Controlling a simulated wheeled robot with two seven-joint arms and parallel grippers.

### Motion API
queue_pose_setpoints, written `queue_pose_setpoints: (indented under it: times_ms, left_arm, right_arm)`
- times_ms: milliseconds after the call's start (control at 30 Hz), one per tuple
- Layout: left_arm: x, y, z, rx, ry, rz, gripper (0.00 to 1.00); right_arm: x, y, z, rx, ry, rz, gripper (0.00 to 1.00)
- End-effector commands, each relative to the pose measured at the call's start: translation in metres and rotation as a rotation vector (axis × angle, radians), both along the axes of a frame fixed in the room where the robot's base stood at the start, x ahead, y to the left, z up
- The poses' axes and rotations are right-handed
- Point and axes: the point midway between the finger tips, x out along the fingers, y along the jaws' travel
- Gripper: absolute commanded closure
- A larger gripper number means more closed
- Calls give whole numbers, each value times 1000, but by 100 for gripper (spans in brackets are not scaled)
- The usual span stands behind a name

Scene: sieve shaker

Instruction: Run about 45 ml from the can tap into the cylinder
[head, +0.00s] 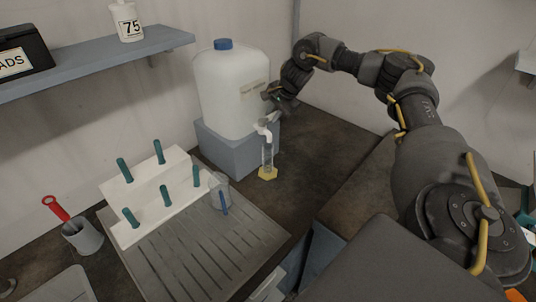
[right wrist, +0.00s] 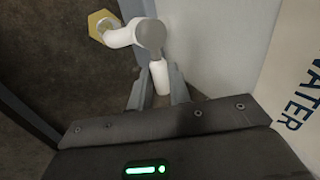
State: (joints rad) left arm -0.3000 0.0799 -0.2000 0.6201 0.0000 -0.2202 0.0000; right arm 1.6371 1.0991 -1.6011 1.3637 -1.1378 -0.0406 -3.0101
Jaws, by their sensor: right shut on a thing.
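The white can (head: 232,88) with a blue cap stands on a blue-grey block (head: 232,150). Its white tap (head: 264,129) sticks out low at the front and also shows in the right wrist view (right wrist: 122,36). A clear cylinder (head: 267,153) on a yellow six-sided foot (right wrist: 97,18) stands upright below the spout. I cannot make out a liquid level or a stream. My right gripper (head: 269,108) is at the tap; the right wrist view shows its fingers (right wrist: 158,88) shut on the white tap handle (right wrist: 158,72). My left gripper is not in view.
A white peg rack (head: 150,185) with teal pegs, a clear beaker (head: 218,188) and a grey cup (head: 82,237) with a red-handled tool stand left of the cylinder. A grooved drainboard (head: 205,255) lies in front. The dark counter right of the cylinder is clear.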

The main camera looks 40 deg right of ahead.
Motion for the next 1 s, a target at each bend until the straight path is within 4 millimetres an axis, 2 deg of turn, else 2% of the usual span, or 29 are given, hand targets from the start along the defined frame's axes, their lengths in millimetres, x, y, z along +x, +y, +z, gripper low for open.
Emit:
queue_pose_setpoints:
  times_ms: [33, 200, 667, 867, 1000]
  left_arm:
    - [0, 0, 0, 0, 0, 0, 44]
    - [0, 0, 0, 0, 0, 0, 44]
    - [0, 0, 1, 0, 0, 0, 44]
    - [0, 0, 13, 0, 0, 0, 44]
    - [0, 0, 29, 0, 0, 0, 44]
  right_arm:
    - [1, 2, 0, 1, -1, 5, 78]
    - [0, 1, 0, 1, -1, 3, 56]
    - [0, 0, 2, 1, -2, -1, 55]
    - [-1, 0, 15, 1, -2, 1, 55]
    - [-3, 0, 32, 1, -3, 3, 55]
